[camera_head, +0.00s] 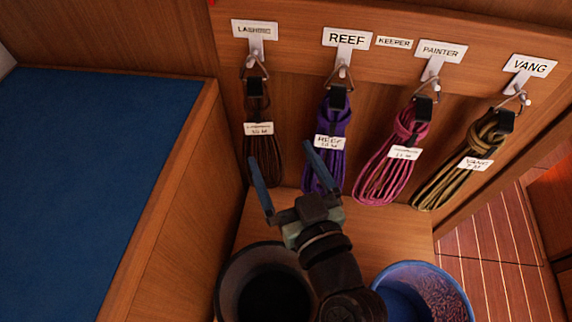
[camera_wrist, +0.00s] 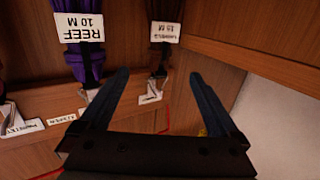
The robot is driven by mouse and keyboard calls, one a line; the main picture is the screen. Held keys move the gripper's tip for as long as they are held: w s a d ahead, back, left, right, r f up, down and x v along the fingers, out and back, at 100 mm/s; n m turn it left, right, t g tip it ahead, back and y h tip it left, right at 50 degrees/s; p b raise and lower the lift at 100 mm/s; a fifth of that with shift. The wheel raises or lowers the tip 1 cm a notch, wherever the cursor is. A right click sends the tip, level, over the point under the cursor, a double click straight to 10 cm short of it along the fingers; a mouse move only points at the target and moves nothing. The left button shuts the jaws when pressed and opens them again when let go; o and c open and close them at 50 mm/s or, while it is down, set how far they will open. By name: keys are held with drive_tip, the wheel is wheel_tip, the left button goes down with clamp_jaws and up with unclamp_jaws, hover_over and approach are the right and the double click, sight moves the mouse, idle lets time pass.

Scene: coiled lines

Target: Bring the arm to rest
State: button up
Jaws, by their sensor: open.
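My gripper (camera_head: 289,175) is open and empty, its two blue-grey fingers spread apart. In the head view it is in front of the hanging coils, between the brown coil (camera_head: 262,160) and the purple coil (camera_head: 324,165). The wrist view shows the open fingers (camera_wrist: 157,98) with nothing between them. The purple coil (camera_wrist: 88,62) with its REEF tag and the brown coil (camera_wrist: 160,57) also show there. My arm reaches up from the bottom of the head view, hiding part of the shelf. I cannot tell whether a finger touches a coil.
A pink coil (camera_head: 393,170) and an olive coil (camera_head: 450,175) hang from labelled hooks on the wooden panel (camera_head: 297,55). A dark bucket (camera_head: 232,287) and a blue bucket (camera_head: 399,300) stand on either side of my arm. A blue cushion (camera_head: 75,180) lies at left.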

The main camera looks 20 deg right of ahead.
drive_tip(key=shift+s, duration=0.4)
drive_tip(key=w+a+r+n+t+y, duration=0.1)
drive_tip(key=w+a+r+t, duration=0.15)
drive_tip(key=r, duration=0.65)
drive_tip(key=w+a+r+t, duration=0.1)
drive_tip(key=w+a+r, duration=0.15)
drive_tip(key=r, duration=0.65)
drive_tip(key=w+a+r+n+t+y, duration=0.1)
drive_tip(key=a+r+t, duration=0.15)
drive_tip(key=r, duration=0.75)
drive_tip(key=s+a+r+m+t, duration=0.1)
drive_tip(key=s+a+r+t, duration=0.15)
drive_tip(key=r, duration=0.65)
drive_tip(key=s+a+r+t, duration=0.2)
drive_tip(key=s+a+r, duration=0.15)
drive_tip(key=r, duration=0.45)
wheel_tip(320, 180, up, 22)
drive_tip(key=p, duration=2.3)
drive_tip(key=shift+s+d+h, duration=0.15)
drive_tip(key=shift+d+h, duration=0.25)
drive_tip(key=shift+d, duration=0.05)
drive_tip(key=shift+o, duration=0.2)
drive_tip(key=shift+g, duration=0.25)
